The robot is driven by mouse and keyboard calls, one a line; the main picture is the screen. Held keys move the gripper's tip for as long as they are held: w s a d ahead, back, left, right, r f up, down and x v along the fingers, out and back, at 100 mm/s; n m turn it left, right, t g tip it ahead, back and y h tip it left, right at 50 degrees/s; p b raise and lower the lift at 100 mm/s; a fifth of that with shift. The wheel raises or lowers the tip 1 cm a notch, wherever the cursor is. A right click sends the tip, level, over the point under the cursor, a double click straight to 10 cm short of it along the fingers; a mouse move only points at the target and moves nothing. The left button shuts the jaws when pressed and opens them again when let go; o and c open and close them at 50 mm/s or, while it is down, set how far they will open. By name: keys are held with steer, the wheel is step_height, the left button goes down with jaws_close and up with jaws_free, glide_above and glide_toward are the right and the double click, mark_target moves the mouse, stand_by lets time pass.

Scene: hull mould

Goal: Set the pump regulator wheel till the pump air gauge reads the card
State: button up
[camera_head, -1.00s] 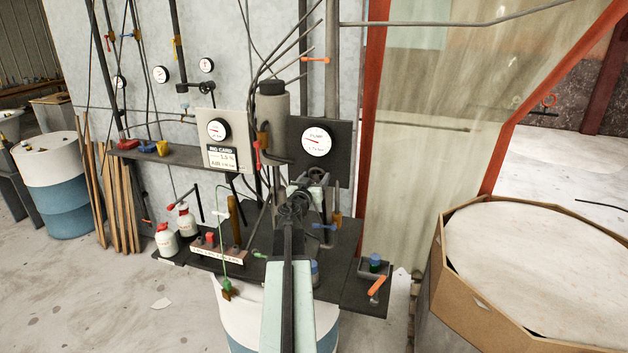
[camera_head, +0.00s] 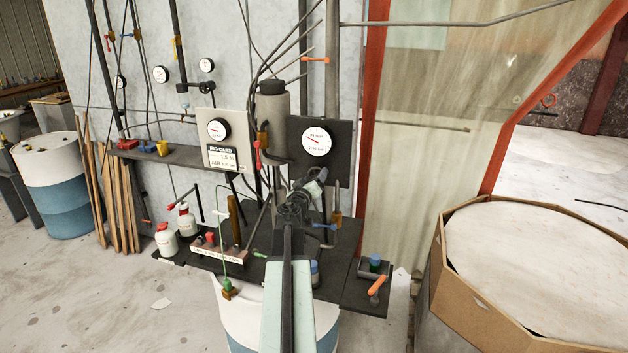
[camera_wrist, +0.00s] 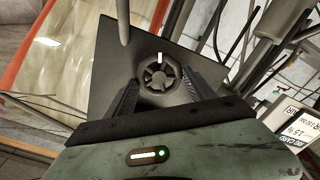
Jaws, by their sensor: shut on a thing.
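The pump regulator wheel (camera_wrist: 158,76) is a dark spoked handwheel with a white mark at its top in the wrist view. My gripper (camera_wrist: 161,84) is shut on it, one finger on each side. In the head view my gripper (camera_head: 314,184) is at the dark panel below the pump air gauge (camera_head: 316,142), and hides the wheel. The gauge has a white face and a red needle pointing up and left; its small figures are too blurred to read surely. The card (camera_head: 221,157) hangs on a pale board to the left, with a line that looks like 1.5.
A second gauge (camera_head: 218,130) sits above the card. A dark bench (camera_head: 340,275) holds bottles and a small tray (camera_head: 373,269) with an orange-handled item. A grey cylinder (camera_head: 272,115) with hoses stands left of the pump panel. A large octagonal box (camera_head: 470,300) is at right.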

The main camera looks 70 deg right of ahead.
steer(key=shift+n, duration=4.9)
steer(key=o, duration=1.4)
steer(key=shift+d+f, duration=0.1)
steer(key=a, duration=0.8)
steer(key=shift+s, duration=0.15)
